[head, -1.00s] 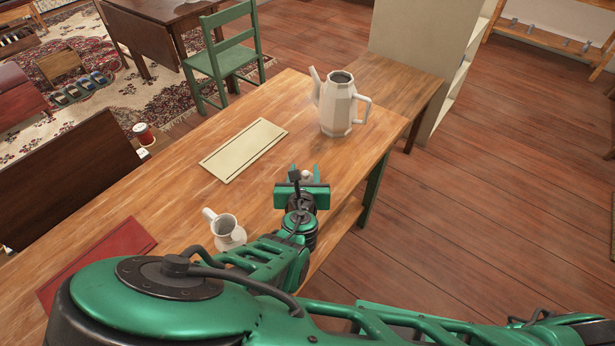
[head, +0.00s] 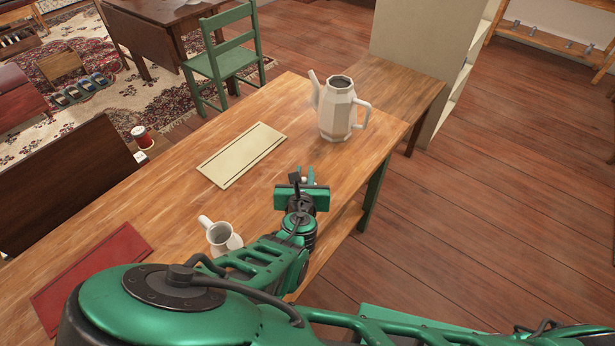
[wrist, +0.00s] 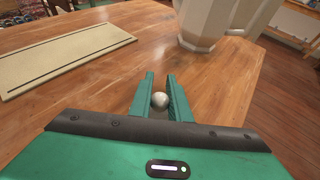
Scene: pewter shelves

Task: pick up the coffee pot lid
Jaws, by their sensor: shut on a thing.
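The coffee pot lid shows as a small round pale knob (wrist: 160,100) between my gripper's fingers in the wrist view; the rest of it is hidden. My gripper (head: 303,177) is shut on this lid, over the table near its right long edge. It also shows in the wrist view (wrist: 160,92). In the head view the lid is mostly hidden behind the gripper. The white faceted coffee pot (head: 337,112) stands upright and open at the table's far end, beyond my gripper. Its base also shows in the wrist view (wrist: 205,22).
The wooden table (head: 180,195) holds a cream board (head: 240,155), a small white pitcher (head: 223,238) left of my forearm and a red mat (head: 90,275). A green chair (head: 225,62) stands beyond the table's left side. Bare tabletop lies between gripper and pot.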

